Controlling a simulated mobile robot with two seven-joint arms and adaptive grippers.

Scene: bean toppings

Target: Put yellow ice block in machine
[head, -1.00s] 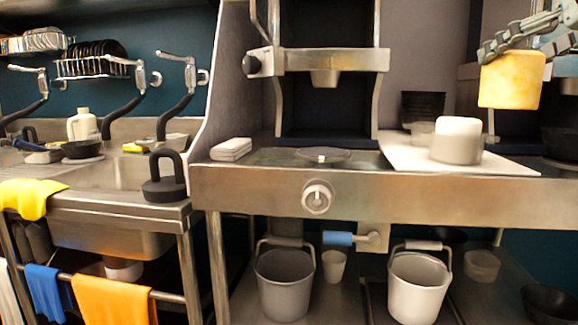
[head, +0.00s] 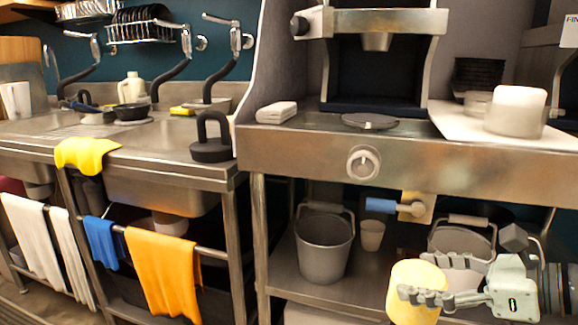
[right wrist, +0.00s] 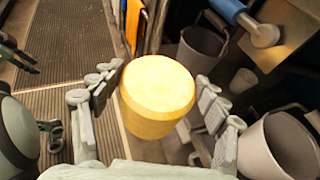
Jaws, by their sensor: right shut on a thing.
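The yellow ice block (head: 412,303) is a short pale-yellow cylinder, held low in front of the counter, at the lower right of the head view. My right gripper (head: 424,294) is shut on it. In the right wrist view the fingers (right wrist: 158,98) lie on either side of the block (right wrist: 158,85). The machine (head: 440,60) stands on the counter, with a nozzle (head: 376,41) above a round dark plate (head: 370,121) that is empty. My left gripper (right wrist: 20,55) shows at the left edge of the right wrist view, its fingers apart and empty.
A white block (head: 515,112) sits on a white board (head: 465,122) right of the plate. A small white stack (head: 276,112) lies to its left. The counter front (head: 420,165) has a knob (head: 363,162). Buckets (head: 323,250) stand on the shelf below. A sink (head: 160,190) is on the left.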

